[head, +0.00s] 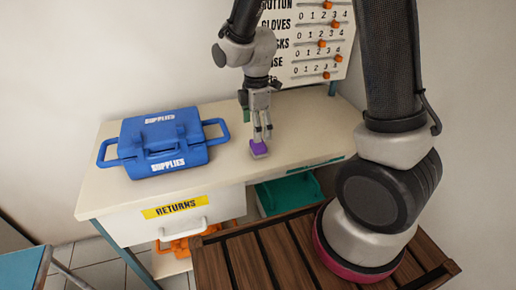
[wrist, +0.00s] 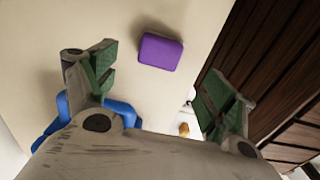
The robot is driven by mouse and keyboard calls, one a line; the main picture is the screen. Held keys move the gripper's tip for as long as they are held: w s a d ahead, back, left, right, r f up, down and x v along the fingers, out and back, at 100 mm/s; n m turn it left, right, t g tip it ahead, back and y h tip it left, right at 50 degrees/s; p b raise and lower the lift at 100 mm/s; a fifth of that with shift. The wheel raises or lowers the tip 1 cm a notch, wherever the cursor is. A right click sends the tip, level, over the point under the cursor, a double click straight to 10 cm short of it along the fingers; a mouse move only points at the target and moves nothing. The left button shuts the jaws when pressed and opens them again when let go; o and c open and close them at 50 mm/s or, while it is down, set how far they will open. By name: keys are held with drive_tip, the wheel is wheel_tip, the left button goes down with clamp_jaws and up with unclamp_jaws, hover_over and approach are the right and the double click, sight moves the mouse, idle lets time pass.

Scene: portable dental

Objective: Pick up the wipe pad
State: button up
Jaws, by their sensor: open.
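The wipe pad is a small purple block (head: 259,150) lying on the cream desk top, near its front edge. It also shows in the wrist view (wrist: 160,51), at the top middle, beyond and between the fingertips. My gripper (head: 263,132) points down just above the pad in the head view. In the wrist view its two green-padded fingers (wrist: 158,82) are spread wide with nothing between them. The exact gap in height between fingertips and pad is hard to tell.
A blue supplies case (head: 163,143) stands on the desk (head: 310,138) at left. A drawer labelled returns (head: 176,216) is below. A green bin (head: 287,193) and an orange item (head: 178,246) sit underneath. A board with orange sliders (head: 307,42) stands behind. The desk right of the pad is clear.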

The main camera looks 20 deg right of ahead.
sight(256, 145)
wheel_tip(256, 145, down, 7)
drive_tip(key=shift+a+f, duration=0.15)
drive_tip(key=c, duration=1.1)
drive_tip(key=shift+w, duration=0.1)
wheel_tip(256, 145, up, 10)
drive_tip(key=shift+r, duration=0.1)
